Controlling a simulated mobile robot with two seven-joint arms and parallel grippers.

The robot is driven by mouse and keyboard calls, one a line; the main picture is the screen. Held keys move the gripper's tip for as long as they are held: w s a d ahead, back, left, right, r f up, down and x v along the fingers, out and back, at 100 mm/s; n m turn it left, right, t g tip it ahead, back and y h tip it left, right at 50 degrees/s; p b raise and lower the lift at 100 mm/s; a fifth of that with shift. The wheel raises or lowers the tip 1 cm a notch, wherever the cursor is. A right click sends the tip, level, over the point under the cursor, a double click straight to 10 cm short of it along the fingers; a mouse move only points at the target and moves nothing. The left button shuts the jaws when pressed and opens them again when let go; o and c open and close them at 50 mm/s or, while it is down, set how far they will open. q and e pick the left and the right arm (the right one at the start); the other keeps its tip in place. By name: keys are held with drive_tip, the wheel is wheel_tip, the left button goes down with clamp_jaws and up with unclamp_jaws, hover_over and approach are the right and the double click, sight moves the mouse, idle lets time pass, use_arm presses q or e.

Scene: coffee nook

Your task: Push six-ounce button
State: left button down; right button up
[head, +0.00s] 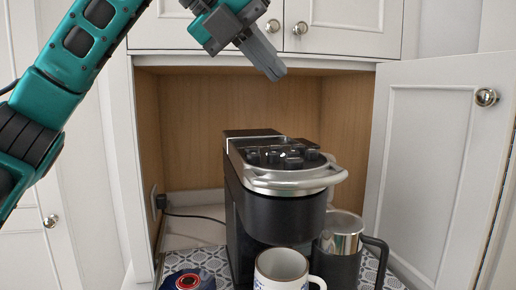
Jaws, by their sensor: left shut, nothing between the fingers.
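A black and silver coffee machine (275,215) stands in an open cabinet nook, in the middle of the head view. Several dark buttons (285,157) sit on its top; they are too small to read, so I cannot tell which is the six-ounce one. My left gripper (279,74) is above and behind the buttons in the picture, shut and empty, its fingers pointing down to the right. It is apart from the machine. My right gripper is not in view.
A white mug (282,268) stands in front of the machine. A black and silver frother jug (342,240) is at its right. A dark item with a red ring (188,281) lies at front left. The open cabinet door (430,160) bounds the right side. A power cord (195,215) runs left.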

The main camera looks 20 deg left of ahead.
use_arm(q)
drive_tip(key=shift+a, duration=0.1)
idle(0.3)
drive_tip(key=b, duration=0.4)
hover_over(274, 157)
drive_tip(key=a, duration=0.1)
wheel_tip(274, 157, down, 7)
drive_tip(key=shift+w+a, duration=0.1)
drive_tip(key=shift+w, duration=0.05)
drive_tip(key=shift+f+b, duration=0.45)
drive_tip(key=shift+f, duration=0.45)
drive_tip(key=shift+f, duration=0.1)
idle(0.9)
drive_tip(key=shift+f+b, duration=0.3)
